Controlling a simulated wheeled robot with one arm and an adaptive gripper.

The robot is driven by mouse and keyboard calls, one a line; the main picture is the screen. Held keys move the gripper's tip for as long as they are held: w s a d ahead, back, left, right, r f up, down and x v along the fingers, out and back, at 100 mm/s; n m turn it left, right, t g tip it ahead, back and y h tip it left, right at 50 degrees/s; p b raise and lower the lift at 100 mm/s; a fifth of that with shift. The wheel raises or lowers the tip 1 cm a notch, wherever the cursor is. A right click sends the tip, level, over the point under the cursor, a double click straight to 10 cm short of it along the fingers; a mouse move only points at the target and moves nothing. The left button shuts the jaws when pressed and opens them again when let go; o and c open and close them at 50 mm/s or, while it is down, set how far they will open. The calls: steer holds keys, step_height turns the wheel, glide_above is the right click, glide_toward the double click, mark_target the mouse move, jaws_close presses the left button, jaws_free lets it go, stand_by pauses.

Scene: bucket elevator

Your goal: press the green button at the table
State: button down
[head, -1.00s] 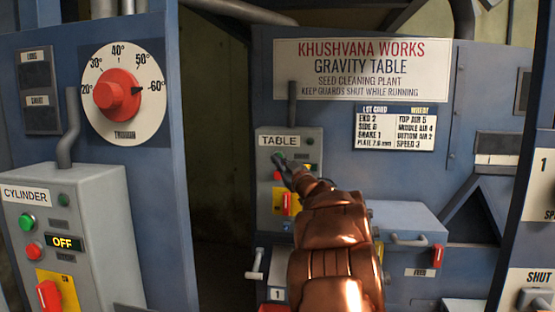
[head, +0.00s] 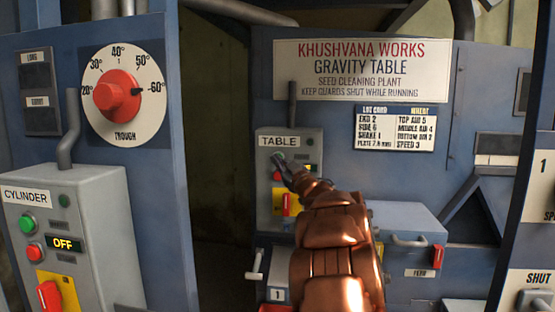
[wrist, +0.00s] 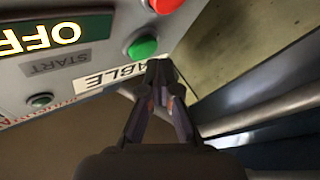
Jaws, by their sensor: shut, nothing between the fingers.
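The grey control box labelled TABLE (head: 318,145) stands at the centre of the head view. Its green button (head: 279,155) shows just above my fingertips. In the wrist view the green button (wrist: 142,48) is close beside my fingertips, with the TABLE label (wrist: 118,74) behind them. My gripper (wrist: 159,68) is shut and empty. In the head view my gripper (head: 280,163) points at the box front and hides part of it. I cannot tell whether the tips touch the button. The box's display (wrist: 45,36) reads OFF.
A red button (wrist: 165,4) is near the green one. At left in the head view, a CYLINDER box (head: 100,210) has its own green button (head: 27,223) and an OFF display. A drawer-like housing (head: 405,222) with a handle is right of my arm.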

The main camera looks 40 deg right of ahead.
steer(key=shift+w+d, duration=0.2)
steer(key=shift+w+d+p, duration=0.25)
steer(key=shift+d+p, duration=0.1)
steer(key=shift+d, duration=0.05)
stand_by(1.0)
steer(key=shift+a, duration=0.1)
steer(key=shift+s+a, duration=0.5)
steer(key=shift+a, duration=0.15)
steer(key=shift+b, duration=0.3)
steer(key=s+a, duration=0.1)
steer(key=a, duration=0.1)
steer(key=s+a+b, duration=0.1)
steer(key=s+a, duration=0.1)
stand_by(0.5)
steer(key=shift+w, duration=0.1)
stand_by(0.7)
